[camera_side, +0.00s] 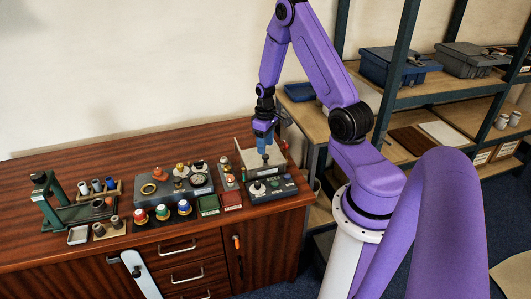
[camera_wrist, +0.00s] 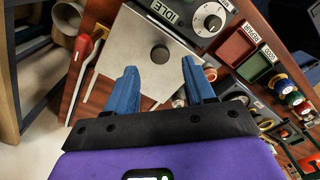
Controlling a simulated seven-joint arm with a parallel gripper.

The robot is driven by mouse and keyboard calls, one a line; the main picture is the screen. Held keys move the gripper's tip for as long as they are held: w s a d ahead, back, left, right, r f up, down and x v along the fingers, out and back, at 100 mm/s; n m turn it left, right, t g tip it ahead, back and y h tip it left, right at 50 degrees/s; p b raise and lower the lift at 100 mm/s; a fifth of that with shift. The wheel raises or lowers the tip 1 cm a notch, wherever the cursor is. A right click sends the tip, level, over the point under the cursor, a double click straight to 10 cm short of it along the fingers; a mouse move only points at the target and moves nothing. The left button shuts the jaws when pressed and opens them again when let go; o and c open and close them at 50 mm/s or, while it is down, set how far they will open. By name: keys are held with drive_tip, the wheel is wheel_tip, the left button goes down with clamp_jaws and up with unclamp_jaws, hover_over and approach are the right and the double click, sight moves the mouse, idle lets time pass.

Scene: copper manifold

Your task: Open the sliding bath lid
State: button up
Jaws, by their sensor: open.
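The bath lid is a flat, pale grey square plate (camera_side: 247,153) at the right end of the wooden bench. It also fills the upper middle of the wrist view (camera_wrist: 135,45). A dark round knob (camera_wrist: 160,54) stands up from it. No opening into the bath shows. My gripper (camera_side: 264,147) points down over the lid, close above the knob. In the wrist view its two blue fingers (camera_wrist: 159,65) are spread wide, with the knob lying between and just beyond their tips. Nothing is between the fingers. I cannot tell the exact height of the tips above the knob.
A dark control box (camera_side: 271,188) with a dial and an "IDLE" label (camera_wrist: 170,11) borders the lid. Red (camera_wrist: 236,46) and green (camera_wrist: 257,67) trays are near. Coloured pots (camera_side: 162,212) and a green stand (camera_side: 48,190) lie further left.

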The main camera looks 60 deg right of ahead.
sight(266, 155)
drive_tip(key=shift+f, duration=2.15)
drive_tip(key=shift+c, duration=0.4)
clamp_jaws()
